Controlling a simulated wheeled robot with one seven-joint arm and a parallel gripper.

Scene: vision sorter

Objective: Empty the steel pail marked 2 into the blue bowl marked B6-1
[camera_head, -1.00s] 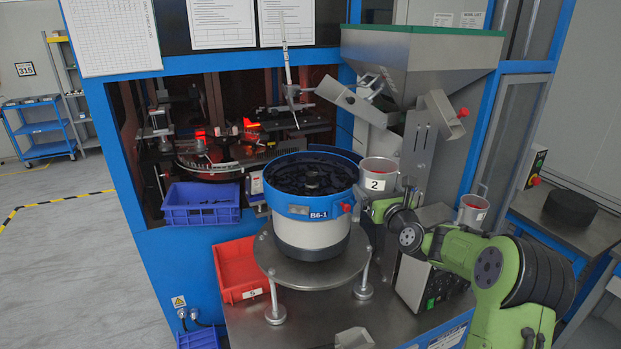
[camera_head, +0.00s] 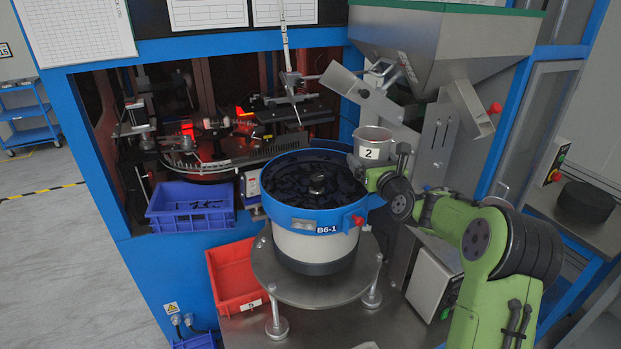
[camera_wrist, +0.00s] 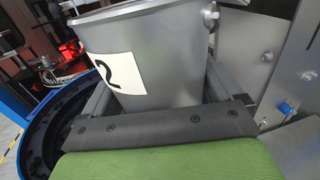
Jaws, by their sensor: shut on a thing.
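The steel pail marked 2 (camera_head: 372,147) is held upright at the right rim of the bowl, a little above it. Its label also shows large in the wrist view (camera_wrist: 120,72), where the pail looks slightly tilted in the picture. My gripper (camera_head: 372,174) is shut on the pail. The pail's contents are hidden from the wrist view and hard to make out in the head view. The blue bowl marked B6-1 (camera_head: 288,222) stands on a round steel plate, with dark parts inside. Its blue rim also shows at the left of the wrist view (camera_wrist: 42,112).
A grey hopper (camera_head: 450,45) with steel chutes stands close behind the pail. A blue bin (camera_head: 190,218) and a red bin (camera_head: 232,285) are left of the bowl. A shelf of machinery (camera_head: 205,165) lies behind it. The space above the bowl is clear.

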